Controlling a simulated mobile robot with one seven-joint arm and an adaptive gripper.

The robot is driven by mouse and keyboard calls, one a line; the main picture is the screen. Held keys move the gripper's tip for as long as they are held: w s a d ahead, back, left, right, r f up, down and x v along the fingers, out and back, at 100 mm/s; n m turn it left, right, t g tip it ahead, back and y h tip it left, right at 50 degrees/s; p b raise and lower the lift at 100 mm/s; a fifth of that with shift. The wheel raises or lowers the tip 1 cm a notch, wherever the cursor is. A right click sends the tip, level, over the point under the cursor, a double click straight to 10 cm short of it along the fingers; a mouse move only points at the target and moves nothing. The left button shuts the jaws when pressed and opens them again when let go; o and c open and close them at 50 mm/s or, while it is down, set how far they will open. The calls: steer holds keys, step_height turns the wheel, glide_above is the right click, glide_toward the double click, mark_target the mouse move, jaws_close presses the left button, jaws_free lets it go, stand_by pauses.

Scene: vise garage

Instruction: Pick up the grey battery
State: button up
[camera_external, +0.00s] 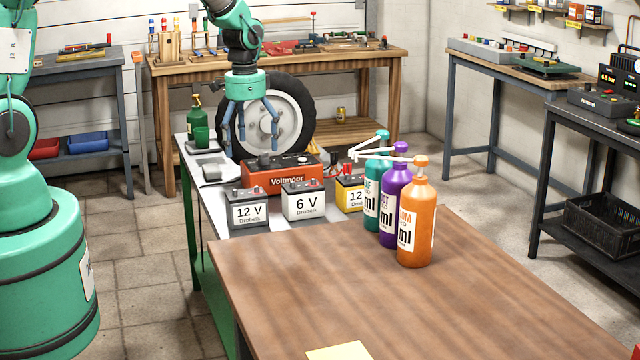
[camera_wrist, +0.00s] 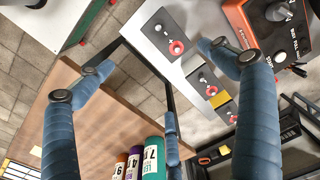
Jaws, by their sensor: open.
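The grey battery (camera_external: 247,208), with a white 12 V label, stands upright at the left of a row of three on the white bench. Its dark top with a red terminal shows at the upper middle of the wrist view (camera_wrist: 161,32). A paler 6 V battery (camera_external: 303,201) and a yellow 12 V battery (camera_external: 350,193) stand to its right. My gripper (camera_external: 250,148) is open and empty, fingers pointing down, above the bench and apart from the batteries. In the wrist view its blue fingers (camera_wrist: 152,62) are spread wide, and the grey battery lies between the upper two.
An orange Voltmoor charger (camera_external: 282,175) stands behind the batteries. Teal, purple and orange bottles (camera_external: 415,222) stand on the brown table (camera_external: 400,310) to the right. A green bottle (camera_external: 195,115) and cup stand at the white bench's far left. A wheel (camera_external: 285,115) is beyond.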

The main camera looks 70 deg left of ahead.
glide_above(247, 195)
step_height(247, 195, down, 4)
steer(key=shift+a, duration=0.1)
steer(key=shift+f, duration=0.1)
steer(key=shift+f+b, duration=0.6)
steer(key=shift+f, duration=3.6)
steer(key=shift+f+b, duration=0.6)
steer(key=shift+f, duration=2)
steer(key=shift+c, duration=0.2)
steer(key=c, duration=2)
